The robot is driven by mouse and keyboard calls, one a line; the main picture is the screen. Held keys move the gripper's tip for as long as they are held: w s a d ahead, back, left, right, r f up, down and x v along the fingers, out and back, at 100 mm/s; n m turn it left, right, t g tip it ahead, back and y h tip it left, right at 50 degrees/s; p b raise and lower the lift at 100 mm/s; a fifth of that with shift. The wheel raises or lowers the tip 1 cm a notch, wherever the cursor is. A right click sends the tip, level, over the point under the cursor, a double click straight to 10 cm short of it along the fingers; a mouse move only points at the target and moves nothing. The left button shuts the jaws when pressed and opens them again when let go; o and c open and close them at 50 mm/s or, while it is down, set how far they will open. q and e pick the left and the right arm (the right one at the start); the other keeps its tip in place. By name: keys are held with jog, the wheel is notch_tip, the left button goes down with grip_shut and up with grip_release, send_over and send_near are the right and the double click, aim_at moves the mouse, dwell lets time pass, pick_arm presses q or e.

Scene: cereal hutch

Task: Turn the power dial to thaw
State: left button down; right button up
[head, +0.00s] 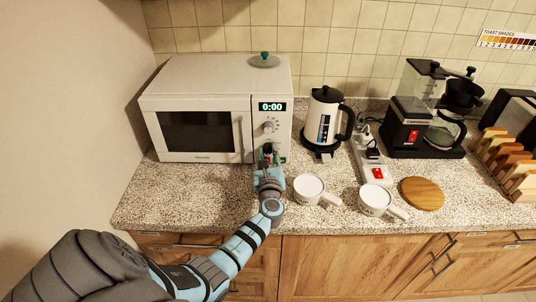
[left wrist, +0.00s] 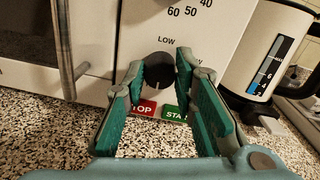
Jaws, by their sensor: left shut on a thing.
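The microwave (head: 203,130) stands at the left of the counter, its display reading 0:00. The dark power dial (left wrist: 158,72) is low on its front panel, with LOW printed above it; the other labels around it are mostly hidden or unreadable. My left gripper (head: 268,157) is at the panel's lower part. In the left wrist view the fingertips of my left gripper (left wrist: 160,66) are on either side of the dial, shut on it. A pale mark shows low on the dial. My right gripper is not in view.
Above the power dial is a lighter timer dial (head: 269,126). The red STOP button (left wrist: 144,107) and green START button (left wrist: 175,113) are just below. The door handle (head: 240,133) is left of the panel. A kettle (head: 324,118) and two white mugs (head: 308,188) stand to the right.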

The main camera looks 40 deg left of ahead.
pick_arm(q)
jog(key=shift+f, duration=0.1)
jog(key=n+b, duration=0.1)
jog(key=n, duration=0.2)
jog(key=shift+f+b, duration=0.1)
jog(key=shift+b, duration=0.2)
jog(key=n+b, duration=0.1)
jog(key=n, duration=0.2)
jog(key=shift+n+b, duration=0.3)
jog(key=n+b, duration=0.1)
jog(key=n, duration=0.2)
jog(key=shift+h+b, duration=0.3)
jog(key=shift+b, duration=0.05)
jog(key=n+b, duration=0.1)
jog(key=n, duration=0.2)
jog(key=shift+n+b, duration=0.35)
jog(key=shift+n, duration=0.05)
jog(key=n+b, duration=0.3)
jog(key=n, duration=0.2)
jog(key=shift+a, duration=0.1)
jog(key=n, duration=0.1)
jog(key=n+b, duration=0.1)
jog(key=n, duration=0.1)
jog(key=shift+r+n+h+b, duration=0.25)
jog(key=shift+n+h+b, duration=0.05)
jog(key=shift+b, duration=0.1)
jog(key=shift+n, duration=0.3)
jog(key=shift+r, duration=0.15)
